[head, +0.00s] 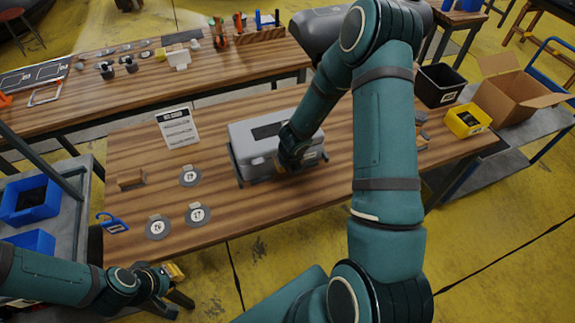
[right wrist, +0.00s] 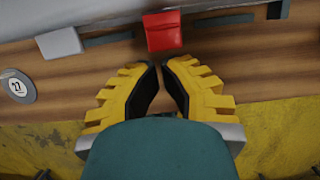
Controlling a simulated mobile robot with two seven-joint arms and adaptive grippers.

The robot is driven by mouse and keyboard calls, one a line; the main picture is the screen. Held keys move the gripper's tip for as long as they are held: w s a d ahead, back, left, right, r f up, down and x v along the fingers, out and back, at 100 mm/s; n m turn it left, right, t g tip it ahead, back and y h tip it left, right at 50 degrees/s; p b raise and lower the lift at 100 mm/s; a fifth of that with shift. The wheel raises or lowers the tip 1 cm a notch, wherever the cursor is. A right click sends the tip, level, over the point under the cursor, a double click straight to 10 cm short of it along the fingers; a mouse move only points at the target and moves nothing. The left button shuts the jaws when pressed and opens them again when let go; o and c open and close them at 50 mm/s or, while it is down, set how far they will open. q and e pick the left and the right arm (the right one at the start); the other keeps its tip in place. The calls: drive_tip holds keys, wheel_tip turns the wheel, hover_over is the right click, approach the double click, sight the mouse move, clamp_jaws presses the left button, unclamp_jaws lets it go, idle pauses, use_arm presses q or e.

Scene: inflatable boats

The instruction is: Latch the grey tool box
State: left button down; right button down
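The grey tool box (head: 248,152) stands on the wooden workbench with its lid down. In the head view my right forearm and hand cover its right front. My right gripper (head: 284,167) is at the box's front side. In the right wrist view its yellow fingers (right wrist: 161,68) nearly meet at the tips, with nothing held between them. A red latch-like tab (right wrist: 163,32) is just beyond the tips, apart from them. A grey piece (right wrist: 60,42) is to its left. Whether the latch is fastened is unclear. My left gripper (head: 176,279) is low at the bench's front left, away from the box.
A sign card (head: 178,128), several round numbered discs (head: 190,176), a wooden block (head: 131,179) and a blue hook-like item (head: 113,223) lie left of the box. A yellow bin (head: 467,121), black bin (head: 440,85) and cardboard carton (head: 515,92) are at right.

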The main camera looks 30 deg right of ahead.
use_arm(q)
drive_tip(key=shift+r, duration=0.1)
drive_tip(key=shift+r+p, duration=0.65)
drive_tip(key=shift+p, duration=0.05)
use_arm(e)
drive_tip(key=shift+r, duration=0.85)
